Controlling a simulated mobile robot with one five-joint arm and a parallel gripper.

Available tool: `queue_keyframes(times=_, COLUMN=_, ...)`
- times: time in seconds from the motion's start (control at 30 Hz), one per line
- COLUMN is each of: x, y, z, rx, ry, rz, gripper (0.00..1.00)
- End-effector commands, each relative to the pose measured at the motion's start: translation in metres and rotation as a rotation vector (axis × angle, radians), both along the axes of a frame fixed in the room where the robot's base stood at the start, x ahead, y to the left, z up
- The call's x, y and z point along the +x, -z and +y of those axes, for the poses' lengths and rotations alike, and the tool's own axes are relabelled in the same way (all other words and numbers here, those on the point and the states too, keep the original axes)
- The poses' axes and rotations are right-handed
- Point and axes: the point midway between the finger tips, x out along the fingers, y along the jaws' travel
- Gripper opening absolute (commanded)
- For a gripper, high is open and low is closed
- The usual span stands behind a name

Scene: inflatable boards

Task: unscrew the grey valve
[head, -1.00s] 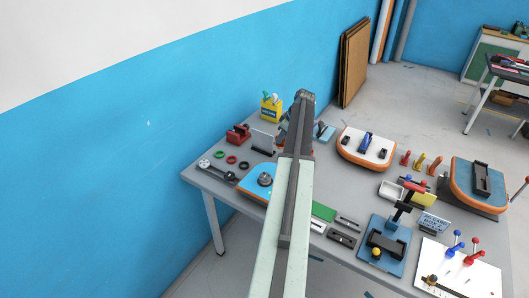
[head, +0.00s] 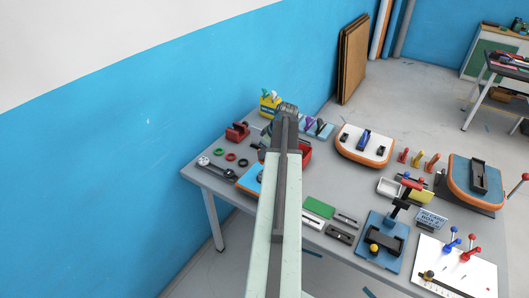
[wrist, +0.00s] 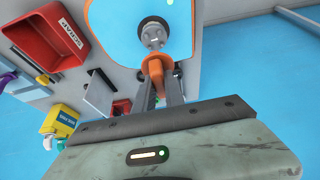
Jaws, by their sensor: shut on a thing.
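The grey valve (wrist: 153,36) is a round fitting on the blue inflatable board at the top of the wrist view. The board (head: 249,181) shows partly in the head view, left of my arm, which hides the valve there. My gripper (wrist: 158,78) has its two dark fingers around an orange piece (wrist: 155,69), which looks like a hand tool. The rounded upper end of this piece is at the lower edge of the valve. Whether it is seated on the valve I cannot tell. My gripper also shows from behind in the head view (head: 286,110).
A red scrap bin (wrist: 63,38) and a yellow box (wrist: 60,122) lie left in the wrist view. A red block (head: 237,132) and small rings stand near the wall. Several fixtures crowd the table's right half, including a green mat (head: 320,208).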

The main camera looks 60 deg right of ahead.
Motion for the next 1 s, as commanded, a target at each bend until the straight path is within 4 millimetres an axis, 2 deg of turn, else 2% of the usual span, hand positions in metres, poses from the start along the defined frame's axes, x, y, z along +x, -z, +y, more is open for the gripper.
queue_keyframes(times=0.43, x=0.0, y=0.05, z=0.0, rx=0.0, ry=0.0, rz=0.0, gripper=0.0)
queue_keyframes(times=1.0, x=-0.001, y=0.052, z=-0.001, rx=0.0, ry=0.001, rz=0.0, gripper=0.0)
